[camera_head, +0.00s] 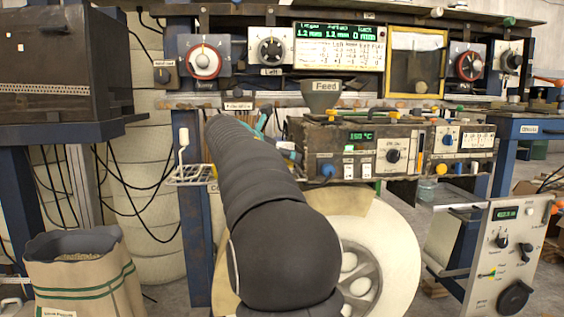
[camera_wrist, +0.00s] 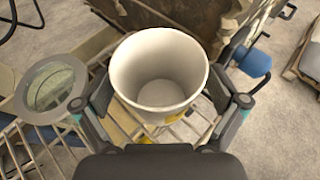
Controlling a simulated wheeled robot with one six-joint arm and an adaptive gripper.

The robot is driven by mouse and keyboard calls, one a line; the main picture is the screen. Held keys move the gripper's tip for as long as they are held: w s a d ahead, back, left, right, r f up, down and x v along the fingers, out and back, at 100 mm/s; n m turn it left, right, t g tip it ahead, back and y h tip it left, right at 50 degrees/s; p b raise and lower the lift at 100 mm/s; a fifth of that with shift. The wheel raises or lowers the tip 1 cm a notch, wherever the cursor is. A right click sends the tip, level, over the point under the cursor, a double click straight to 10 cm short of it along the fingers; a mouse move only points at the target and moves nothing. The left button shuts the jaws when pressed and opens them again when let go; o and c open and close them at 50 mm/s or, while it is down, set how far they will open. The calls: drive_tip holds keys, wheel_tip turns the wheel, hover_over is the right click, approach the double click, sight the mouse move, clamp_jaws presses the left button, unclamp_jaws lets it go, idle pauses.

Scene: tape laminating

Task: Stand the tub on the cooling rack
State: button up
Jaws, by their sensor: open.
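The white tub (camera_wrist: 158,78) is upright and empty, seen from above in the wrist view. It stands over the wire bars of the cooling rack (camera_wrist: 36,148) and appears to rest on them. My gripper (camera_wrist: 163,104) is open, with one finger on each side of the tub. I cannot tell whether either finger touches it. In the head view my arm hides the tub, and only the left part of the rack (camera_head: 190,174) shows.
A round glass-topped container (camera_wrist: 54,86) is close to the left finger. The brown control box (camera_wrist: 190,18) is just beyond the tub, and a blue knob (camera_wrist: 256,62) sticks out near the right finger. A feed hopper (camera_head: 322,98) is above the box.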

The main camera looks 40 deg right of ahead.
drive_tip(key=c, duration=1.2)
drive_tip(key=shift+o, duration=0.2)
